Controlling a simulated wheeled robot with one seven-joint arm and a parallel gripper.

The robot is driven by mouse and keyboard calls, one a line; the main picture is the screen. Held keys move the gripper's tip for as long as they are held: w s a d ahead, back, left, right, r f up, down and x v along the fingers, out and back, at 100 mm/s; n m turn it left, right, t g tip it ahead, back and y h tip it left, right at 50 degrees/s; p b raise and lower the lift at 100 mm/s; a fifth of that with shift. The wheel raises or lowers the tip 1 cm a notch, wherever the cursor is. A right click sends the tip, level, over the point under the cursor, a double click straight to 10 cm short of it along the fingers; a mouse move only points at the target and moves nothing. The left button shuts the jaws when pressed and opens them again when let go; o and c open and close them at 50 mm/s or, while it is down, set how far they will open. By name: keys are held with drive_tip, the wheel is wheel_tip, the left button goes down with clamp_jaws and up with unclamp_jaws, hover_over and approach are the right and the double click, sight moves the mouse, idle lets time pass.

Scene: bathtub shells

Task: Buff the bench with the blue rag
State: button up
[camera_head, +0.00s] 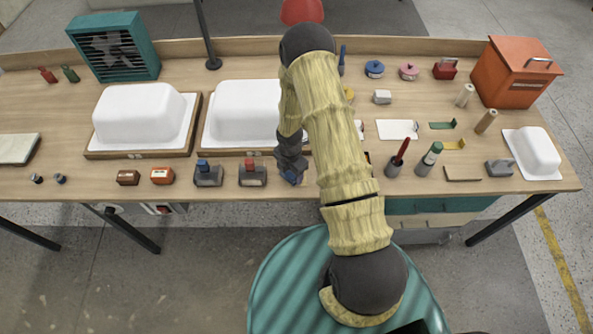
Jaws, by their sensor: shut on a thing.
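The wooden bench (225,187) runs across the whole view, its front edge towards me. My gripper (291,168) points down near the bench's front edge, just right of a small grey tool with a red part. It is shut on the blue rag (293,178), of which only a small crumpled bit shows under the fingers. The rag is at or just above the bench top; I cannot tell if it touches. My arm hides part of the bench to the right of the gripper.
Two white tub shells (139,115) (245,109) sit on wooden boards behind.

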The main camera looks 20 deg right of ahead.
drive_tip(key=shift+w+a+f, duration=0.15)
drive_tip(key=shift+w+a, duration=0.05)
drive_tip(key=shift+a, duration=0.55)
drive_tip(key=shift+w+a+r+p, duration=0.1)
drive_tip(key=shift+r+p, duration=0.2)
drive_tip(key=shift+r, duration=0.3)
drive_tip(key=shift+w+a+r+p, duration=0.1)
drive_tip(key=shift+r+p, duration=0.2)
drive_tip(key=shift+r, duration=0.3)
drive_tip(key=shift+s+d+r+p, duration=0.15)
drive_tip(key=shift+d+r+p, duration=0.1)
drive_tip(key=shift+r+p, duration=0.45)
drive_tip(key=shift+a+r+p, duration=0.2)
drive_tip(key=shift+r+p, duration=0.55)
drive_tip(key=shift+r, duration=0.45)
drive_tip(key=shift+r+p, duration=0.7)
drive_tip(key=shift+r, duration=0.25)
drive_tip(key=shift+d, duration=0.1)
